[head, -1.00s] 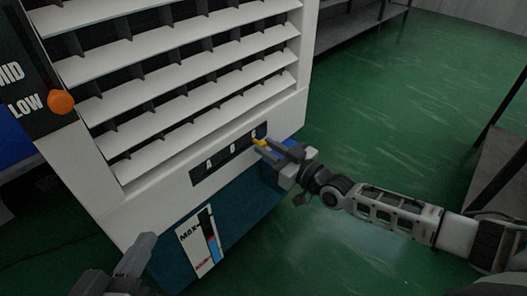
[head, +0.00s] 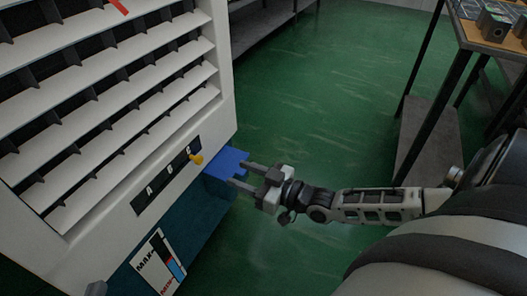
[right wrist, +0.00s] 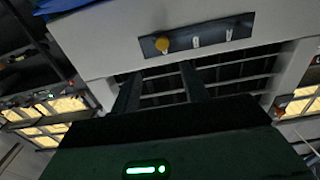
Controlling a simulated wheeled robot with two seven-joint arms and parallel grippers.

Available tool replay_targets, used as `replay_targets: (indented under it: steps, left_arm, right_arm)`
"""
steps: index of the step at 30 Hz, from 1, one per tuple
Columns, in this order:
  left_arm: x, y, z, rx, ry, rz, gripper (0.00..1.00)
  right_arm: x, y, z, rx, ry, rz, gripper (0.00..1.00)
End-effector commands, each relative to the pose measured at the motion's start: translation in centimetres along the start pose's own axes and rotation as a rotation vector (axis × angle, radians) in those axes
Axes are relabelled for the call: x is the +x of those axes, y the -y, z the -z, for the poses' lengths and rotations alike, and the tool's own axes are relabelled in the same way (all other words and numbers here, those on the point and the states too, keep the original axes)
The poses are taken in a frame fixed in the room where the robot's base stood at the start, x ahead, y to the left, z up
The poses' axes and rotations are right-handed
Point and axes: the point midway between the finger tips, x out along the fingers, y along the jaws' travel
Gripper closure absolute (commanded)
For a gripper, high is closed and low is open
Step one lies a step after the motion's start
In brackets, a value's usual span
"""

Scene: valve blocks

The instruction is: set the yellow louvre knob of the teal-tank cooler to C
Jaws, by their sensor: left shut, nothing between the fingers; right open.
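The cooler (head: 225,70) is white with louvre slats above a teal tank (head: 205,205). Its yellow louvre knob (head: 196,159) sits on a dark strip (head: 166,182) lettered A, B, C, at the C end. In the right wrist view the knob (right wrist: 161,43) is at the left end of the strip, with two letters uncovered to its right. My right gripper (head: 243,176) is open, right of the knob and apart from it; its fingers (right wrist: 160,76) have nothing between them. Only a bit of my left gripper (head: 95,289) shows at the bottom left edge.
A blue surface (head: 228,163) lies beside the tank, near my right fingertips. A level gauge (head: 160,262) marked MAX is on the tank front. A table (head: 468,38) with metal blocks stands at upper right. Green floor (head: 330,90) is clear between.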

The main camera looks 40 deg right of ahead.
Motion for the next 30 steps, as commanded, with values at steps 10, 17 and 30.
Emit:
replay_targets:
  steps: [10,17,30]
  left_arm:
    - [-0.5,0.5,-1.4,0.047,0.082,0.029,1.00]
    - [-0.3,0.7,-1.8,0.044,0.091,0.034,1.00]
    - [-0.2,0.7,-0.6,0.042,0.065,0.037,1.00]
  right_arm:
    - [-5.1,-0.1,0.1,0.001,0.001,-0.001,0.55]
    - [-5.5,-0.1,0.0,0.000,-0.002,-0.001,0.55]
    - [-5.4,-0.1,0.2,0.000,-0.001,-0.001,0.55]
